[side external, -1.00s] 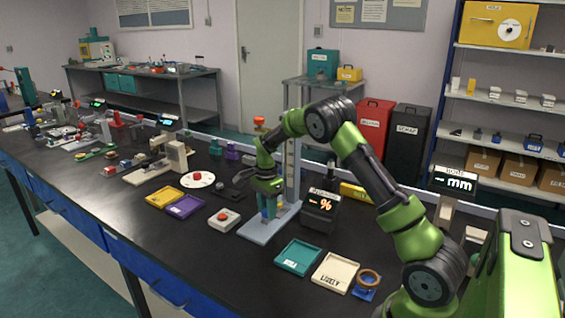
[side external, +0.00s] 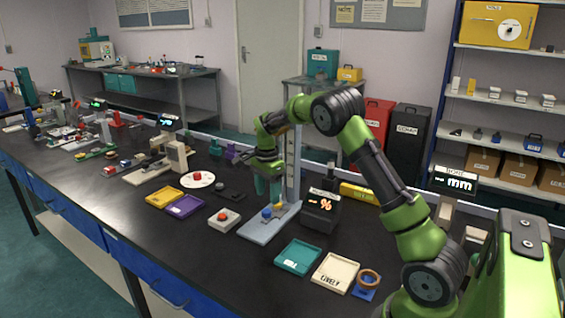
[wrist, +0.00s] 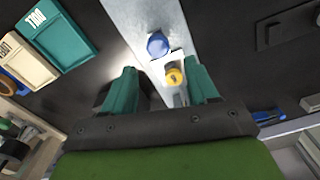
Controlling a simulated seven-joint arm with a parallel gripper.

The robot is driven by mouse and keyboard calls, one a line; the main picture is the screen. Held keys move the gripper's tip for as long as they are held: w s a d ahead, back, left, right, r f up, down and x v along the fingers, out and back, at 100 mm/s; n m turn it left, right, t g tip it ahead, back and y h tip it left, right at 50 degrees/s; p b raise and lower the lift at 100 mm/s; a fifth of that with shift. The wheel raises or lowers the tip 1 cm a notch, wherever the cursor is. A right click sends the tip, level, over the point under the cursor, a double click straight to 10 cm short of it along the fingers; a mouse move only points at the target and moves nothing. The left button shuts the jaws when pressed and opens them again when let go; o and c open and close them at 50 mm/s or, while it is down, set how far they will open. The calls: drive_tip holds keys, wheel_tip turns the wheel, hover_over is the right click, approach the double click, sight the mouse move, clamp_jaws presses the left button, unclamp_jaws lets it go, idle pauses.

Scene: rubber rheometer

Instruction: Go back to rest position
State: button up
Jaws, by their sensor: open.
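My gripper (side external: 268,197) has two teal fingers and hangs above the light grey base plate (side external: 258,230) of a stand with a tall post. It also shows in the wrist view (wrist: 162,70), with its fingers apart and nothing held between them. A blue round piece (side external: 267,213) and a yellow piece (side external: 278,207) sit on the plate below the fingertips. In the wrist view the blue piece (wrist: 158,44) lies beyond the fingertips, and the yellow one (wrist: 175,76) shows between the fingers. The fingers look clear of both pieces.
A teal tray (side external: 298,257), a cream tray (side external: 335,273) and a red-button box (side external: 224,219) are in front. Yellow (side external: 165,194) and purple (side external: 185,206) trays lie left. Space above the bench looks open.

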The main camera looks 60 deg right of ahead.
drive_tip(key=shift+r, duration=1.05)
drive_tip(key=shift+d+f+n, duration=0.1)
drive_tip(key=shift+n, duration=0.3)
drive_tip(key=shift+s+a+f+n, duration=0.2)
drive_tip(key=shift+s+f+n, duration=0.25)
drive_tip(key=shift+f+n, duration=0.15)
drive_tip(key=s+a+r+n+t, duration=0.2)
drive_tip(key=s+a+r+n, duration=0.3)
drive_tip(key=s+a, duration=0.2)
drive_tip(key=s+a+r+n+t+y, duration=0.1)
drive_tip(key=s+a+r+n, duration=0.3)
drive_tip(key=s+a, duration=0.4)
drive_tip(key=s+a+r+n+t+y, duration=0.1)
drive_tip(key=s+a+r+n+t, duration=0.3)
drive_tip(key=s+a+r+n, duration=0.1)
drive_tip(key=s+a+n, duration=0.1)
drive_tip(key=s+a, duration=0.1)
drive_tip(key=shift+s+a+r, duration=0.25)
drive_tip(key=shift+a+r, duration=0.1)
